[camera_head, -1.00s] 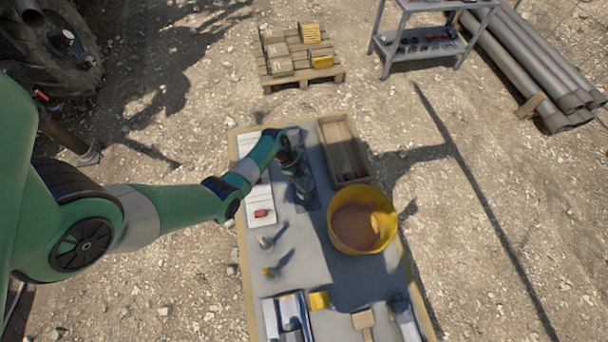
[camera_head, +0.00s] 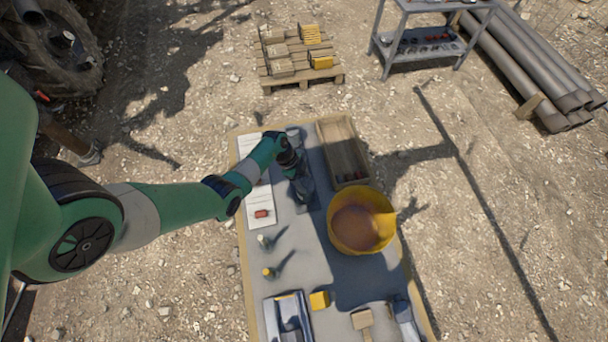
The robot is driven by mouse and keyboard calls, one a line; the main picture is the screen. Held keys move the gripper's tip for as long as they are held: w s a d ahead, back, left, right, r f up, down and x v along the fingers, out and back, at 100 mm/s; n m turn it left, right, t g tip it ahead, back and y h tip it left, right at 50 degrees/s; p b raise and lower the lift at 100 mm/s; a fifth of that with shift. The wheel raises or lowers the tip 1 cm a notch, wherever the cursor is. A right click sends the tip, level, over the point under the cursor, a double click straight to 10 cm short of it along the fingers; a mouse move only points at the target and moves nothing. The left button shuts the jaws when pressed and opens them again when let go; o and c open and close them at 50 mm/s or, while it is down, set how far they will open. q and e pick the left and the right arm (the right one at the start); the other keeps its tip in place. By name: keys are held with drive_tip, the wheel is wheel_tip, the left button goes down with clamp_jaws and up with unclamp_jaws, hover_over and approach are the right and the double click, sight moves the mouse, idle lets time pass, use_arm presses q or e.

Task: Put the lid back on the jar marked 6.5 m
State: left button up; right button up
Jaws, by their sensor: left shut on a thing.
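My left gripper (camera_head: 302,190) points down over the grey worktable (camera_head: 305,235), left of the yellow bucket. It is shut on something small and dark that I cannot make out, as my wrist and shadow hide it. A grey round container (camera_head: 293,136) shows partly behind my left wrist at the table's far end; it may be a jar. Two small upright items, one pale-topped (camera_head: 262,240) and one yellow-topped (camera_head: 268,272), stand on the left of the table. No 6.5 m marking is readable, and I cannot pick out the lid. My right gripper is out of view.
A yellow bucket (camera_head: 334,235) of brown mud stands right of my gripper. A wooden box (camera_head: 325,135) lies behind it. White sheets with a red item (camera_head: 261,214) line the left edge. A tray (camera_head: 270,318), yellow block (camera_head: 319,300) and brush (camera_head: 362,319) lie in front.

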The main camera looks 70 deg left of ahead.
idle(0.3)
use_arm(q)
drive_tip(key=o, duration=1.4)
wheel_tip(320, 180, up, 7)
drive_tip(key=p, duration=0.8)
drive_tip(key=shift+c, duration=0.2)
clamp_jaws()
